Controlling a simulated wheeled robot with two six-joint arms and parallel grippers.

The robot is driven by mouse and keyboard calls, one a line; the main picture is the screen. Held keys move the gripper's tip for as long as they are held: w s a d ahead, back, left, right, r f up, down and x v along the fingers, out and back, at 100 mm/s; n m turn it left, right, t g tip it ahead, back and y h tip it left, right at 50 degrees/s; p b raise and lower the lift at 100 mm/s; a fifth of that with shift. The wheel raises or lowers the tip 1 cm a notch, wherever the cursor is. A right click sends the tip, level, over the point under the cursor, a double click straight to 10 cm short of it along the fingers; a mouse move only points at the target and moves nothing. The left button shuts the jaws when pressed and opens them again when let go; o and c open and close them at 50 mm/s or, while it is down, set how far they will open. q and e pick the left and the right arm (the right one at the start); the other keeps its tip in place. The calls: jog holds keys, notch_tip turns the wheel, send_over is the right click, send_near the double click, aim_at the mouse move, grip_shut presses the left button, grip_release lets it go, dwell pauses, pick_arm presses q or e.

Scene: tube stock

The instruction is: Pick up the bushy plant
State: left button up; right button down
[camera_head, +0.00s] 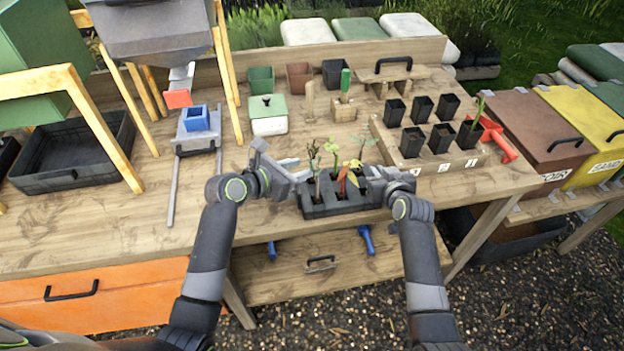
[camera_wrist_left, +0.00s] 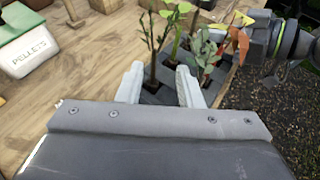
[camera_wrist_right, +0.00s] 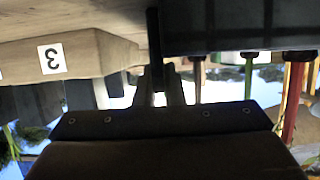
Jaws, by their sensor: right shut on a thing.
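A black tray (camera_head: 345,207) with square cells holds several seedlings at the bench's front edge. They include a thin brownish plant (camera_head: 315,165), a tall green one (camera_head: 333,152), a grey-green leafy one (camera_head: 358,163) and a red-orange one (camera_head: 350,180). Which is the bushy plant I cannot tell for sure. My left gripper (camera_head: 302,170) is open at the tray's left side; in the left wrist view its fingers (camera_wrist_left: 160,85) point at the nearest stem (camera_wrist_left: 152,70), apart from it. My right gripper (camera_head: 374,178) is shut on a dark upright piece (camera_wrist_right: 153,45), apparently the tray's right end.
A wooden rack (camera_head: 465,162) with several black pots stands behind right, with a red trowel (camera_head: 498,140) beside it. A white pellets box (camera_head: 268,118) stands behind my left gripper. Coloured bins (camera_head: 535,130) are at far right.

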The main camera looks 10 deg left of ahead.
aim_at(312, 162)
pick_arm(q)
jog(key=shift+w+a+x, duration=0.1)
jog(key=shift+x, duration=0.85)
jog(key=shift+w+a+x, duration=0.1)
jog(key=shift+x, duration=0.9)
jog(key=shift+w+a+x, duration=0.1)
jog(key=shift+a+x, duration=0.05)
jog(key=shift+x, duration=0.8)
grip_shut()
